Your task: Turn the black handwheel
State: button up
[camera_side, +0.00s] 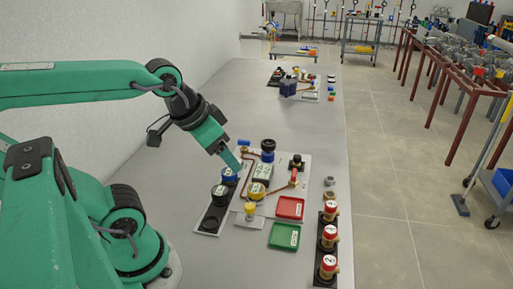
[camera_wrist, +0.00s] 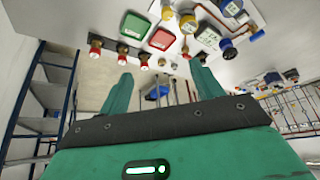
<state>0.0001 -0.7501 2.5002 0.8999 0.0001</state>
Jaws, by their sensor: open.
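A small black handwheel (camera_side: 296,159) stands at the back right of the white panel (camera_side: 272,158) in the side view.
A red tray (camera_side: 290,208) and green tray (camera_side: 283,235) lie in front. Several red-topped valves (camera_side: 329,236) line the right edge.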

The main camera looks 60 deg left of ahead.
jog(key=shift+o, duration=0.5)
jog(key=w+a+r+n+g, duration=0.1)
jog(key=w+a+n+g, duration=0.1)
jog(key=w+a+n, duration=0.5)
jog(key=w+a+r+n+g, duration=0.15)
jog(key=w+n, duration=0.25)
jog(key=w, duration=0.6)
jog(key=w+a+f+n, duration=0.3)
jog(key=a+f, duration=0.1)
jog(key=a, duration=0.1)
jog(key=w+a+f+n+g, duration=0.1)
jog(key=w+a+f+n, duration=0.2)
jog(key=w+a+f, duration=0.1)
jog(key=w+a+f+n+g, duration=0.1)
jog(key=w+a+f+n, duration=0.2)
jog(key=w+a+f, duration=0.1)
jog(key=shift+a+f, duration=0.55)
jog(key=shift+a, duration=0.35)
jog(key=shift+w+a+f, duration=0.1)
jog(key=shift+a+f, duration=0.1)
jog(key=shift+f, duration=0.05)
